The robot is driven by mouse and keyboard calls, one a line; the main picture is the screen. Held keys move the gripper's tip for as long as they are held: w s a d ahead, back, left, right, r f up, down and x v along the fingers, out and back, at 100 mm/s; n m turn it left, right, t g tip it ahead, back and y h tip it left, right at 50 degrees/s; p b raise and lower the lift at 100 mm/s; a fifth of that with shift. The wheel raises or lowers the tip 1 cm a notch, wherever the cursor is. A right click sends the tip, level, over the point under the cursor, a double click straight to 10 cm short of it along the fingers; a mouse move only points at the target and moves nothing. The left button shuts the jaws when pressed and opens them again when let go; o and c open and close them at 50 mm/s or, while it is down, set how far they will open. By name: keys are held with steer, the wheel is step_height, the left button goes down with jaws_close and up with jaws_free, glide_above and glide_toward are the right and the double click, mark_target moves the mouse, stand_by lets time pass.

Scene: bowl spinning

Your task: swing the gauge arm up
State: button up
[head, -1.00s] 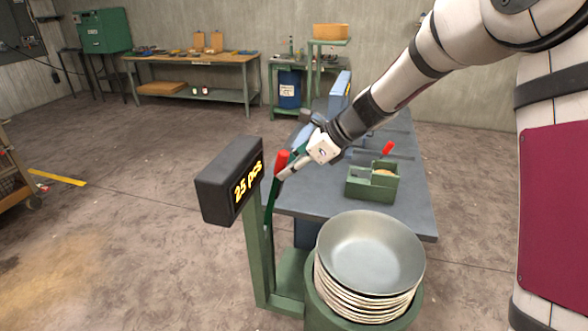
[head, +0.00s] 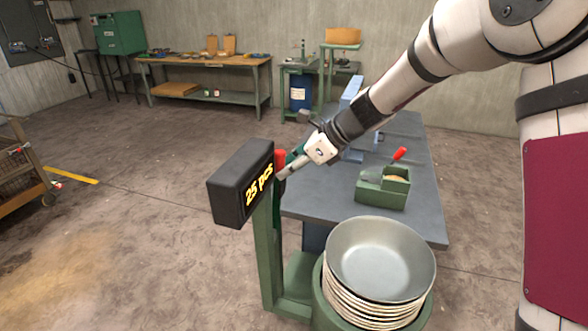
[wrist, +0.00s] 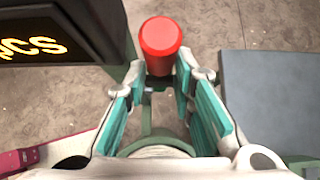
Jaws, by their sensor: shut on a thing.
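The gauge arm is a green bar with a red knob (head: 280,158). It stands close to upright beside the green post (head: 266,262) that carries the black "25 pcs" display (head: 241,184). In the wrist view the red knob (wrist: 160,38) is at the fingertips, seen nearly end on. My gripper (head: 282,175) is shut on the gauge arm at its red knob, its teal finger pads (wrist: 163,80) on either side. The display partly hides the knob and bar in the head view. A stack of metal bowls (head: 380,262) sits in the green holder beside the post.
A grey table (head: 330,204) lies behind the bowls, with a green box with a red lever (head: 382,194) on it. A workbench (head: 205,62) stands at the back wall and a cart (head: 20,175) at the left.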

steer(key=shift+a, duration=0.2)
steer(key=shift+w+a+r, duration=0.1)
steer(key=shift+w+a, duration=0.1)
steer(key=shift+a, duration=0.25)
steer(key=shift+w+a, duration=0.15)
steer(key=shift+a, duration=0.3)
steer(key=o, duration=1.3)
steer(key=shift+o, duration=0.5)
steer(key=shift+s, duration=0.1)
steer(key=shift+o, duration=0.8)
steer(key=shift+s+a, duration=0.1)
steer(key=shift+a, duration=0.1)
steer(key=shift+o, duration=0.6)
steer(key=shift+d, duration=0.15)
